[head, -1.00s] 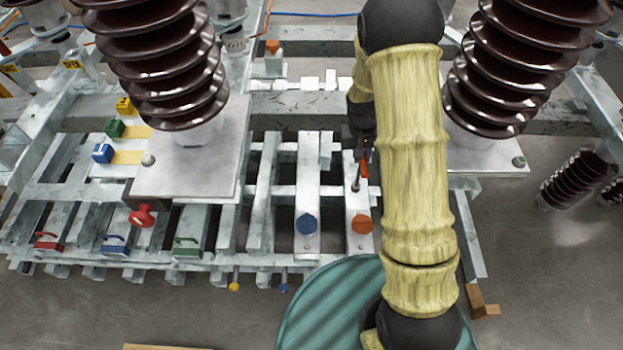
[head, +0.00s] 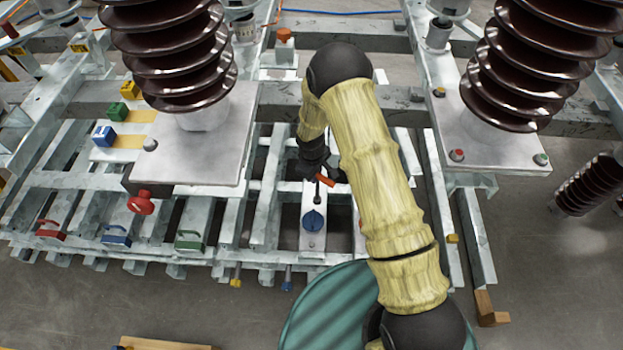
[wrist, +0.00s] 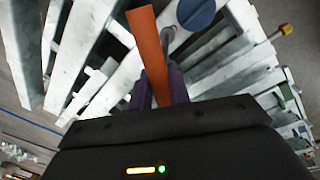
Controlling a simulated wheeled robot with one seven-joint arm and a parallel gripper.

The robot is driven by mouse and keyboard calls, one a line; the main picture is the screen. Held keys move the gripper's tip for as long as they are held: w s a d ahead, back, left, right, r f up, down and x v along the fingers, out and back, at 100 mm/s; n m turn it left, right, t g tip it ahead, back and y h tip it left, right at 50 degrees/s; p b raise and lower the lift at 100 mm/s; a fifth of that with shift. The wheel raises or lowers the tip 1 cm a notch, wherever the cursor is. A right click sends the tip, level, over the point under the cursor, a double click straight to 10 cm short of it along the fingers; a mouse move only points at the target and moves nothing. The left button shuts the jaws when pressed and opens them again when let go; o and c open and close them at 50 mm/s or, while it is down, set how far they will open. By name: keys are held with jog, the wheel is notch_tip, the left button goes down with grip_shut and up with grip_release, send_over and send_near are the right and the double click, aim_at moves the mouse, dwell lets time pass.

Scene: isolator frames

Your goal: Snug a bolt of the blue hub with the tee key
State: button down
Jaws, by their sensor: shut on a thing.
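The blue hub (head: 313,221) is a round blue disc on a pale rail in front of my gripper. Its bolts are too small to make out. My gripper (head: 318,172) is shut on the tee key, whose orange bar (head: 327,179) sticks out to the right and whose dark shaft (head: 317,191) shows towards the hub. In the wrist view the orange bar (wrist: 146,45) rises from between the fingers (wrist: 162,88). The blue hub (wrist: 196,12) is at the top edge there, with the key's grey end beside it. I cannot tell whether they touch.
Brown ribbed insulators (head: 178,60) stand on plates at left and right. A red knob (head: 141,202) and several coloured handles, such as the green one (head: 189,239), line the frame's left front. Open gaps lie between the rails. My arm hides part of the right side.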

jog(key=shift+a+f+n, duration=0.4)
jog(key=shift+a+f, duration=0.2)
jog(key=shift+a, duration=0.05)
notch_tip(320, 180, down, 4)
jog(key=b, duration=0.3)
jog(key=shift+r, duration=0.15)
jog(key=shift+s, duration=0.1)
dwell(0.5)
jog(key=shift+f+b, duration=0.55)
jog(key=shift+f, duration=0.6)
dwell(0.5)
dwell(0.4)
